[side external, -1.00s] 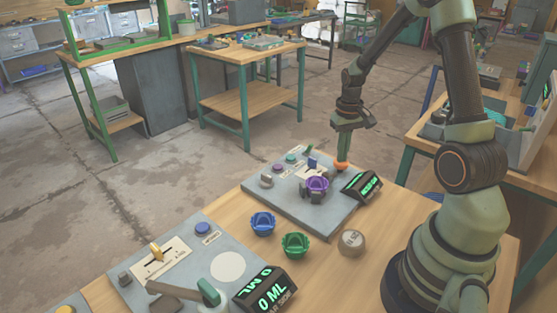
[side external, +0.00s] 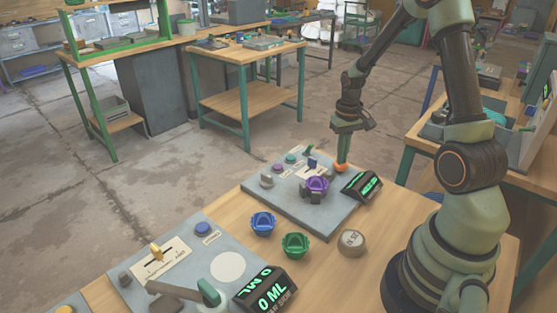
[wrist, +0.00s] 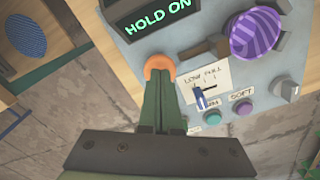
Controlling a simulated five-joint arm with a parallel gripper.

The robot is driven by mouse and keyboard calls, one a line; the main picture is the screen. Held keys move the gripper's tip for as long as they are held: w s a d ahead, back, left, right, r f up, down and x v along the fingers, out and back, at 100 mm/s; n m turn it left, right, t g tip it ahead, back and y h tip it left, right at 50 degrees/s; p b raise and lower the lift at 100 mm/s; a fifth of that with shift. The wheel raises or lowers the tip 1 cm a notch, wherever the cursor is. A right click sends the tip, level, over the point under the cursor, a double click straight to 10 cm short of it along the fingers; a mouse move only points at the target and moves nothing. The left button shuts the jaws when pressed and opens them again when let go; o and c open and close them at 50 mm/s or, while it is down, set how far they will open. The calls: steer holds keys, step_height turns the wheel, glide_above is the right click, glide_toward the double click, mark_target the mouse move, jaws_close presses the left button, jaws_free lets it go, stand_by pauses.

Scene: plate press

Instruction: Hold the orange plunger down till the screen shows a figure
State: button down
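The orange plunger (side external: 341,167) stands at the back right of the far grey panel (side external: 290,207); in the wrist view its orange top (wrist: 158,64) shows at my fingertips. My gripper (side external: 343,158) points straight down with its fingers together, the tips against the plunger's top. Nothing shows between the fingers. The small black screen (side external: 362,186) beside the plunger has green text; in the wrist view the screen (wrist: 150,18) reads "HOLD ON". How far the plunger is pressed in is hard to tell.
A purple ribbed piece (side external: 317,184) sits in a holder on the panel, near a blue lever (wrist: 199,98) and buttons. Blue (side external: 263,223) and green (side external: 295,244) ribbed pieces and a round weight (side external: 352,242) lie in front. A second panel (side external: 200,262) has a "0 ML" screen.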

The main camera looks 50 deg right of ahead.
steer(key=shift+f, duration=0.35)
stand_by(0.6)
stand_by(1.4)
steer(key=shift+r, duration=2.6)
steer(key=shift+a+r, duration=0.15)
steer(key=s+a+r+n+t, duration=0.2)
steer(key=a+r+n, duration=0.1)
steer(key=a+r, duration=0.4)
steer(key=s+a+r+n+t, duration=0.2)
steer(key=a+r, duration=0.6)
steer(key=a, duration=0.6)
steer(key=shift+s+n+t, duration=0.25)
steer(key=shift+n+t, duration=0.25)
steer(key=shift+t, duration=0.3)
